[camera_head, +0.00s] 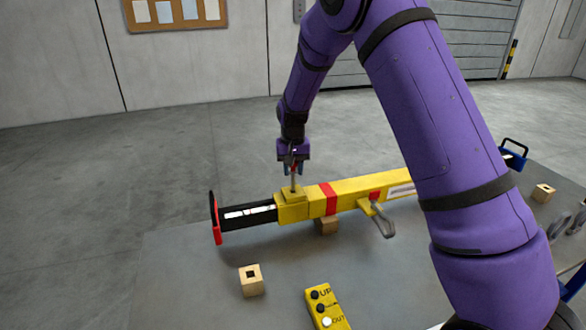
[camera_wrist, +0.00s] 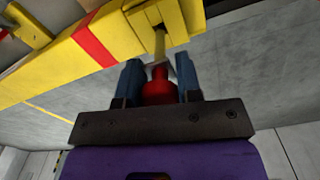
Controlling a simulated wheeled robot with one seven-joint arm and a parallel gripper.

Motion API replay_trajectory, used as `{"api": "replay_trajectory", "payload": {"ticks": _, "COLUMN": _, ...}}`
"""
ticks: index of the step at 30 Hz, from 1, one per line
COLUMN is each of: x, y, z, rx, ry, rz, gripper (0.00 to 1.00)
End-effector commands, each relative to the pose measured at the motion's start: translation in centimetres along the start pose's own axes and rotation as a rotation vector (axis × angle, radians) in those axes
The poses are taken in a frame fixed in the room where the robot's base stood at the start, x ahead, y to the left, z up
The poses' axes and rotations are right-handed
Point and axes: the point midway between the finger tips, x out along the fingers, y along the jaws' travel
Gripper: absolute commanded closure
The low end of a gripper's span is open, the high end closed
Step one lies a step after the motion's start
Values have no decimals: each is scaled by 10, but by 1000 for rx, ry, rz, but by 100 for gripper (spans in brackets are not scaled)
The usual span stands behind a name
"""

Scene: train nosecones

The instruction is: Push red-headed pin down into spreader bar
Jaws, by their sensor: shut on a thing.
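The yellow spreader bar (camera_head: 345,193) lies across the table, with a black inner section (camera_head: 248,216) extending from its left end. A raised yellow block near that end (camera_head: 291,206) has a hole in its top; this block shows in the wrist view (camera_wrist: 143,18). The pin's red head (camera_wrist: 158,86) is between the two blue fingers of my gripper (camera_wrist: 161,84). The pin's metal shaft (camera_wrist: 159,44) reaches from the head into the hole, with a length of it still showing above the block. My gripper (camera_head: 293,169) is directly above the block, shut on the pin.
A wooden block with a square hole (camera_head: 251,280) and a yellow button box (camera_head: 327,307) are on the table in front of the bar. A grey hook (camera_head: 384,224) hangs from the bar. Another wooden block (camera_head: 543,193) is at the right.

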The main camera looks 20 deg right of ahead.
Motion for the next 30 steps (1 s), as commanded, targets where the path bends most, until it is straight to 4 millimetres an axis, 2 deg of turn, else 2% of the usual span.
{"api": "replay_trajectory", "payload": {"ticks": 30, "x": 18, "y": 0, "z": 0, "rx": 0, "ry": 0, "rz": 0, "gripper": 100}}
